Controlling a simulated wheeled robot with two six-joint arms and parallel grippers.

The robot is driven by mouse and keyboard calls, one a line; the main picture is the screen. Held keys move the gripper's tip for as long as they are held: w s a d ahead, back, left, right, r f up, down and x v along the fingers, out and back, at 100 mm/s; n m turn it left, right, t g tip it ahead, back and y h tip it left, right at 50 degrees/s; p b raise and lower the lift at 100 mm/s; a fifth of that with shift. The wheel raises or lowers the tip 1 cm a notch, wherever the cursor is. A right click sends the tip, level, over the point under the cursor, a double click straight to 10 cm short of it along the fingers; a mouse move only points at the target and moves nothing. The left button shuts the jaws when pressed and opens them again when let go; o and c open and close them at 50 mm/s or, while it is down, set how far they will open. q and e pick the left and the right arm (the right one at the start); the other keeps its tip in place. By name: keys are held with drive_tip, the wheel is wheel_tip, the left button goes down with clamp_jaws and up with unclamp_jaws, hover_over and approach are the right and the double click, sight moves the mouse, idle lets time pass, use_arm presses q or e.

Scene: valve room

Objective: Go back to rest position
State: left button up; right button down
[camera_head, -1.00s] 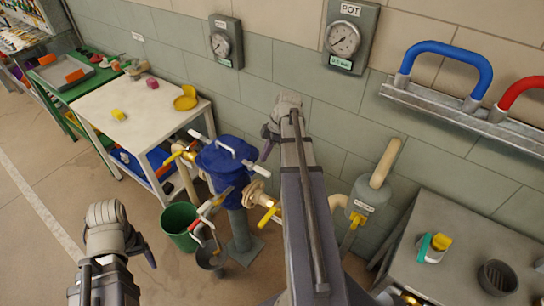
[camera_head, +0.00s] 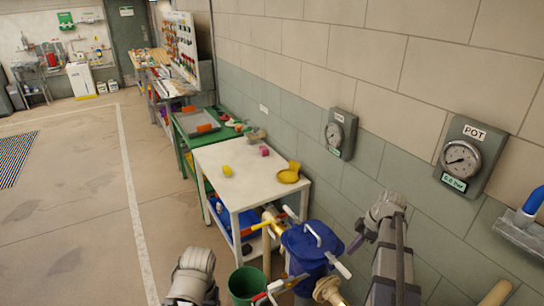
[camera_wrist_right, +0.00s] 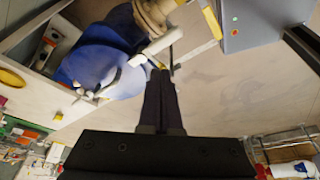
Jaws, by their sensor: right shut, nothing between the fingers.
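A white table (camera_head: 225,155) holds a yellow block, a pink block and a yellow dish (camera_head: 289,174). A green bucket (camera_head: 247,284) stands by the valve. Two gauges (camera_head: 340,133) (camera_head: 462,160) hang on the wall. Open floor (camera_head: 70,225) lies at the left.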

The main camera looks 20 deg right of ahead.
drive_tip(key=s+a+f+m+g+h, duration=0.15)
drive_tip(key=a+m, duration=0.25)
drive_tip(key=a, duration=1.6)
drive_tip(key=s+a+m+h, duration=0.1)
drive_tip(key=s+a, duration=0.3)
drive_tip(key=a, duration=0.4)
drive_tip(key=s+a+m+h, duration=0.2)
drive_tip(key=s+a+m, duration=0.1)
drive_tip(key=a, duration=0.5)
drive_tip(key=shift+s+a+r+m, duration=0.2)
drive_tip(key=shift+s+m, duration=0.1)
drive_tip(key=shift+s, duration=0.55)
drive_tip(key=shift+g, duration=0.25)
